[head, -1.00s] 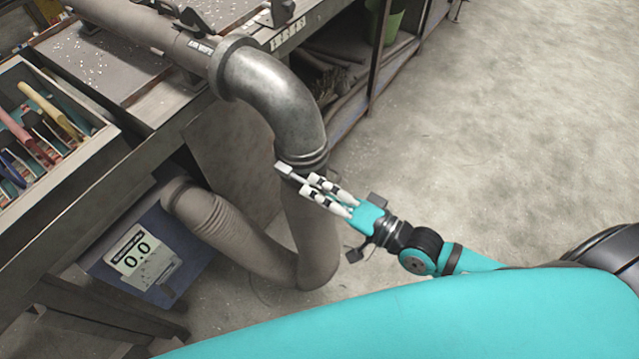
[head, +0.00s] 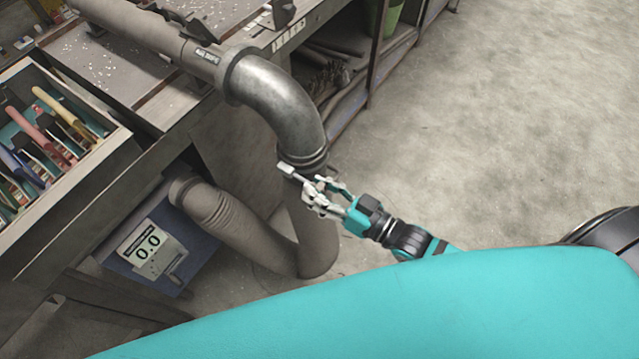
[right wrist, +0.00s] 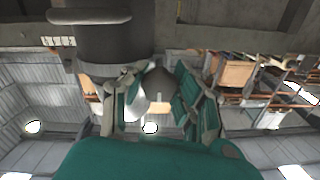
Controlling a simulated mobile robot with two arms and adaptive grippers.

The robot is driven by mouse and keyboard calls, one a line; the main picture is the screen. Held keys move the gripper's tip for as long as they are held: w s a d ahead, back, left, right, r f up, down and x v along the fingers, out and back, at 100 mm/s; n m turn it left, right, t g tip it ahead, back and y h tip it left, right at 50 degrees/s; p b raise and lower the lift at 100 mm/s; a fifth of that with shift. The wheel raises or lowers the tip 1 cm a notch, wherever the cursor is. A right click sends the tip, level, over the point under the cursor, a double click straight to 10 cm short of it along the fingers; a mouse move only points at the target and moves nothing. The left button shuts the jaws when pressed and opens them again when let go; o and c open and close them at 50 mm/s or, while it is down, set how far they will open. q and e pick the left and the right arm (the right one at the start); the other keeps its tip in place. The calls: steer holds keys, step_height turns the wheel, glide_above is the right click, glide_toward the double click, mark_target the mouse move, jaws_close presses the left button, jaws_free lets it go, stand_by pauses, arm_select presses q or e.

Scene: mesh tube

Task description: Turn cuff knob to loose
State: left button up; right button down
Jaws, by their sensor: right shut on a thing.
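The metal elbow pipe (head: 285,105) bends down to a ribbed cuff (head: 302,158) above the mesh tube (head: 312,240). A pale flat tab (head: 291,172) sticks out at the cuff's front; it also shows at the top of the right wrist view (right wrist: 88,16). My right gripper (head: 325,190) is at the cuff, its fingers bent inward. In the right wrist view a dark rounded piece, the cuff knob (right wrist: 158,82), sits between its fingers, which are shut on it. The fingers hide most of the knob in the head view. My left gripper is out of view.
A blue box with a meter reading 0.0 (head: 148,248) stands under the workbench (head: 150,150). A tray of colored-handled tools (head: 118,135) lies at left. A green bucket (head: 385,18) is at the back. The floor at right is clear.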

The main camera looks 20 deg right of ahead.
steer(key=n+p, duration=0.1)
steer(key=n, duration=0.3)
steer(key=shift+n, duration=0.3)
steer(key=n+p, duration=0.1)
steer(key=n, duration=0.8)
steer(key=shift+n, duration=2.1)
steer(key=c, duration=0.9)
jaws_free()
steer(key=shift+c, duration=0.2)
steer(key=shift+d, duration=0.1)
